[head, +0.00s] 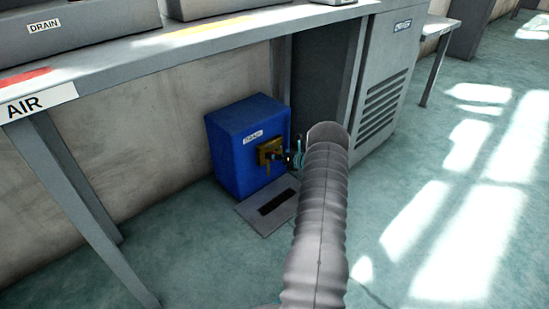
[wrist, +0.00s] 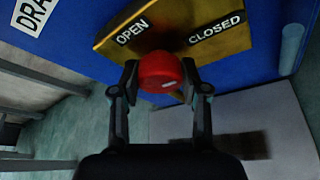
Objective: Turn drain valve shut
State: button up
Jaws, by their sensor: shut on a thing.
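The drain valve is on the front of a blue box (head: 228,153) labelled DRAIN, under the bench. Its brass plate (head: 267,153) also shows in the wrist view (wrist: 215,22), with OPEN at left and CLOSED at right. A red knob (wrist: 160,70) sits below the plate in the wrist view, with a small pale mark on its lower right face. My gripper (wrist: 160,82) is shut on the red knob, one finger on each side. In the head view my gripper (head: 293,158) is at the box front, partly hidden by my arm. The knob's stem is hidden.
A grey floor plate with a dark slot (head: 252,219) lies in front of the box. A grey vented cabinet (head: 385,90) stands to the right. The bench top (head: 130,52) and its leg (head: 75,180) are above and left. Open floor lies at right.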

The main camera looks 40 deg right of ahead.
jog(key=o, duration=1.1)
jog(key=shift+o, duration=0.2)
jog(key=v, duration=1.2)
